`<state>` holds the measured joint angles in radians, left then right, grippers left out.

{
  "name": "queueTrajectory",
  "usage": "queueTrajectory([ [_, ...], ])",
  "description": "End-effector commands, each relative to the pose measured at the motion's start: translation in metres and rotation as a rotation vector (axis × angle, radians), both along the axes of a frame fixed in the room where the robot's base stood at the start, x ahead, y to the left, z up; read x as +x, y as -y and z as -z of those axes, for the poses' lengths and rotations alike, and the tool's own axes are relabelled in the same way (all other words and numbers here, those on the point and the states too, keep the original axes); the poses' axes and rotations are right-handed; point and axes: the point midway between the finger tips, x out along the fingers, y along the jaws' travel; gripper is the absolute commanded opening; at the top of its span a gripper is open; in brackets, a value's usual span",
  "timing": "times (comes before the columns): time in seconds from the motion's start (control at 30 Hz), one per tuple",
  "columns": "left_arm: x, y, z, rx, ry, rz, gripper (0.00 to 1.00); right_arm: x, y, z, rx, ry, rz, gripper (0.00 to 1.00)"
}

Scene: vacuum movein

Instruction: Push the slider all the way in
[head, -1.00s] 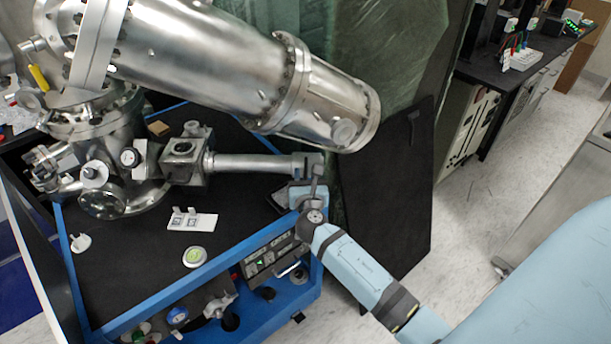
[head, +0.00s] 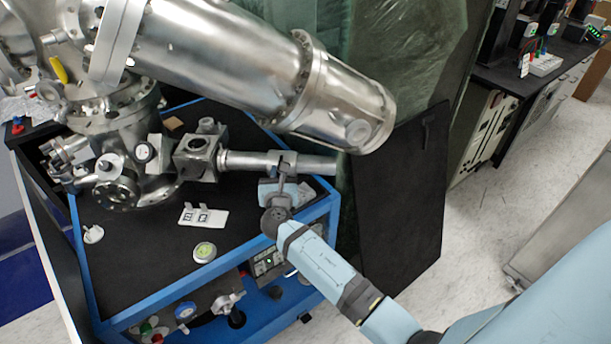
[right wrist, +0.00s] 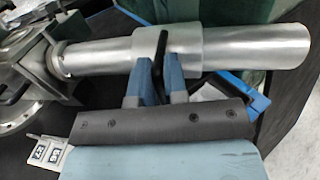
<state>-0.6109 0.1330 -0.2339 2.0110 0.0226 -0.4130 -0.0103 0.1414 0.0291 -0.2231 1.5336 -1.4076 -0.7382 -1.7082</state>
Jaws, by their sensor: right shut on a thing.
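The slider (head: 284,158) is a metal sleeve with a dark upright handle, around a horizontal metal tube (head: 243,160) on the vacuum chamber. In the right wrist view the slider (right wrist: 195,46) sits partway along the tube, with bare tube on both sides of it. My right gripper (head: 284,180) is at the slider's near side. In the right wrist view its blue fingers (right wrist: 158,78) are shut on the dark handle (right wrist: 160,55). The tube runs left into a square metal block (head: 199,160). My left gripper is not in view.
A large steel cylinder (head: 240,55) slants above the tube. The black-topped blue cart (head: 130,250) carries a small white plate (head: 202,215) and a round green-white gauge (head: 204,251). A dark panel (head: 400,200) leans to the right of the tube.

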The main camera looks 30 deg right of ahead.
Motion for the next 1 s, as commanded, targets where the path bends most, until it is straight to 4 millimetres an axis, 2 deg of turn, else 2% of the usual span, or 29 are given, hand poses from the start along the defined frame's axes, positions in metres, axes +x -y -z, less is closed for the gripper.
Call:
queueTrajectory([
  [0.03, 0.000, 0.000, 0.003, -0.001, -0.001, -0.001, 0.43, 0.010, -0.015, 0.001, 0.000, 0.001, -0.006, 0.00],
  [0.2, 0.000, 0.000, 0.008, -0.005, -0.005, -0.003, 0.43, 0.035, -0.049, 0.001, 0.000, 0.001, -0.005, 0.00],
  [0.4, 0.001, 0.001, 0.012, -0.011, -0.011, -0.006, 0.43, 0.054, -0.075, 0.002, -0.001, 0.000, -0.004, 0.00],
  [0.6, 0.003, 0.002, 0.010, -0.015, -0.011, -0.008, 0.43, 0.062, -0.085, 0.001, -0.001, -0.002, -0.003, 0.00],
  [0.97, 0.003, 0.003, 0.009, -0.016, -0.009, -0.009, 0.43, 0.062, -0.086, 0.001, -0.001, -0.002, -0.003, 0.00],
  [1.0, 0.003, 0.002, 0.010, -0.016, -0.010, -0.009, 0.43, 0.062, -0.086, 0.001, -0.001, -0.002, -0.003, 0.23],
])
